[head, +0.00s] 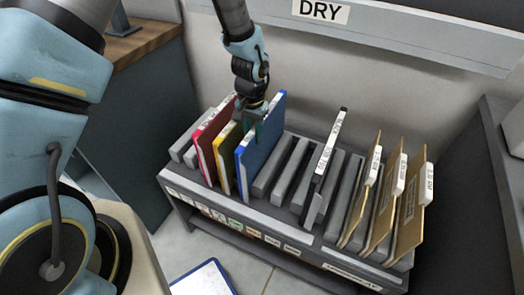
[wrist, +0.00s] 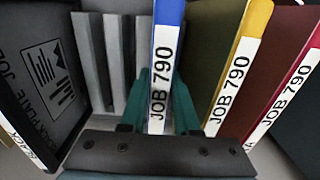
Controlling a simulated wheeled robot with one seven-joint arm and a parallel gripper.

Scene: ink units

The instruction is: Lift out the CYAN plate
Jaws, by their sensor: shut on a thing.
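A blue plate (head: 264,140) stands upright in the grey slotted rack (head: 245,208), right of a yellow plate (head: 226,150) and a red plate (head: 204,150). Its top edge is a little higher than theirs. In the wrist view the blue plate (wrist: 168,25) carries a white JOB 790 label and runs between my two teal fingers. My gripper (head: 258,128) is shut on its upper edge; it also shows in the wrist view (wrist: 158,112). The plate's lower edge is hidden in the rack. No other plate looks closer to cyan.
A dark plate (head: 323,165) stands farther right; its face (wrist: 40,75) is at left in the wrist view. Several tan plates (head: 385,205) fill the right end. Empty slots (head: 283,165) lie between. The wall marked DRY (head: 320,10) is behind. A blue-edged panel (head: 203,280) lies in front.

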